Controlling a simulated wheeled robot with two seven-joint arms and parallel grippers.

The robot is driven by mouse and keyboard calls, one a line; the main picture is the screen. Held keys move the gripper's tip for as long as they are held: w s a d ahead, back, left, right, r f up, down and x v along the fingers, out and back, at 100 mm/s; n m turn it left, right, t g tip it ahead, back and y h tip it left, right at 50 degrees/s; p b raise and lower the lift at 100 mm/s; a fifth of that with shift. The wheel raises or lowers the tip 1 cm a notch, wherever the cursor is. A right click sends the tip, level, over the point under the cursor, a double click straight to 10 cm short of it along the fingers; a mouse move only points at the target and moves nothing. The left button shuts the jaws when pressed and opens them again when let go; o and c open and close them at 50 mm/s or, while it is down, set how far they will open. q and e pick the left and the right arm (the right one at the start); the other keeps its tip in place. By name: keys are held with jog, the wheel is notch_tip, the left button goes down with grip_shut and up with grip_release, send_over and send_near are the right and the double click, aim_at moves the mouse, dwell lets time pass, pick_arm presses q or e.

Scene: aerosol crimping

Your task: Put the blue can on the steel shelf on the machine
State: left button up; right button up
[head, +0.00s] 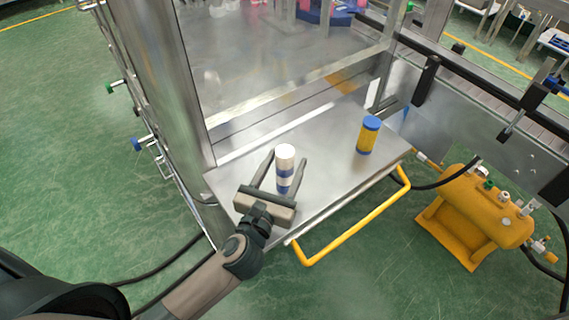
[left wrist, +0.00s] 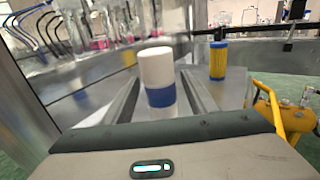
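A white can with a blue band (head: 285,158) stands upright on the steel shelf (head: 335,140) of the machine. A yellow can with a blue cap (head: 368,136) stands farther right on the same shelf. My left gripper (head: 285,167) is open, with one finger on each side of the white and blue can and small gaps beside it. The left wrist view shows this can (left wrist: 158,75) between the fingers and the yellow can (left wrist: 217,60) behind to the right. No can is plain blue. My right gripper is out of view.
A yellow rail (head: 350,232) runs along the shelf's front edge. A steel post (head: 165,80) stands to the left, and a glass-like panel rises behind. A yellow tank (head: 480,208) stands on the green floor at right. The shelf is clear between the cans.

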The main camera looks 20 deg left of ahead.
pick_arm(q)
jog(key=shift+r, duration=0.15)
jog(key=shift+s, duration=0.7)
jog(key=s+b, duration=0.1)
jog(key=s, duration=0.2)
jog(key=s+b, duration=0.1)
jog(key=s, duration=0.2)
jog(key=s+b, duration=0.1)
jog(key=s, duration=0.2)
jog(key=shift+s+a, duration=0.1)
jog(key=shift+a, duration=0.3)
jog(key=shift+s+b, duration=0.35)
jog(key=shift+s, duration=0.35)
